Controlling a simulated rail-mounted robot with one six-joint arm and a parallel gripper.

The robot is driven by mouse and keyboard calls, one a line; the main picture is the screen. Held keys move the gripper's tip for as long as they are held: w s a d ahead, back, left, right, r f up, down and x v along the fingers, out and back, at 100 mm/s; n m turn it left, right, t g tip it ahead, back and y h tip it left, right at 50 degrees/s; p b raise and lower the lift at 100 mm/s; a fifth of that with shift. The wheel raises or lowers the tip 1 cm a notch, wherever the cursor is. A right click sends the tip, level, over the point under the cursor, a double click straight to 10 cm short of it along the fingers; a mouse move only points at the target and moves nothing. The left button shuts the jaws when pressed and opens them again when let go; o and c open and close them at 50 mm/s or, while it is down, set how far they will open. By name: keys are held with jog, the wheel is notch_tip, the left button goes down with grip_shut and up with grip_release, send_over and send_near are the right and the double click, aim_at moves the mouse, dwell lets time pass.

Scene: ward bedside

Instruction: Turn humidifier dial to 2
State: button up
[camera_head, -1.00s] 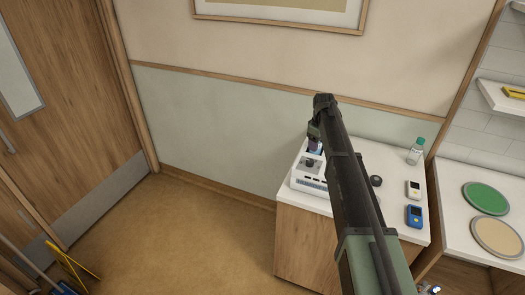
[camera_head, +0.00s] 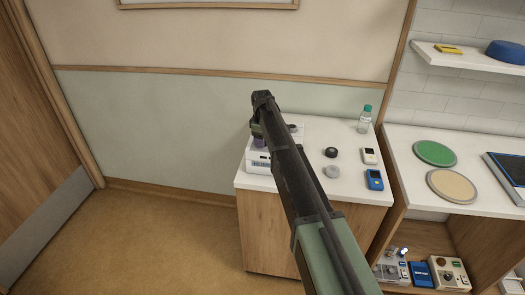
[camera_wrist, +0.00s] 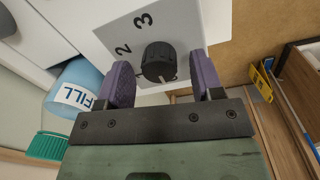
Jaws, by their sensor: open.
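The humidifier (camera_head: 257,162) is a white unit at the left of the bedside cabinet top, largely hidden behind my arm in the head view. In the wrist view its pale panel (camera_wrist: 185,28) carries a black ribbed dial (camera_wrist: 157,60), with the numbers 2 and 3 printed beside it. A small pale mark shows at the dial's lower edge; I cannot tell exactly which number it points to. My gripper (camera_wrist: 163,78) is open, its purple pads on either side of the dial with gaps visible. In the head view the gripper (camera_head: 259,138) is over the unit.
A blue container (camera_wrist: 78,90) marked FILL, with a green cap, is close to my left finger. On the cabinet top (camera_head: 345,190) are a capped bottle (camera_head: 365,119), a black knob (camera_head: 331,152), a grey disc (camera_head: 331,171), and white (camera_head: 369,156) and blue (camera_head: 375,179) handheld devices.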

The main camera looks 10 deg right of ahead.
jog(key=shift+f, duration=0.25)
jog(key=c, duration=0.9)
jog(key=shift+c, duration=0.2)
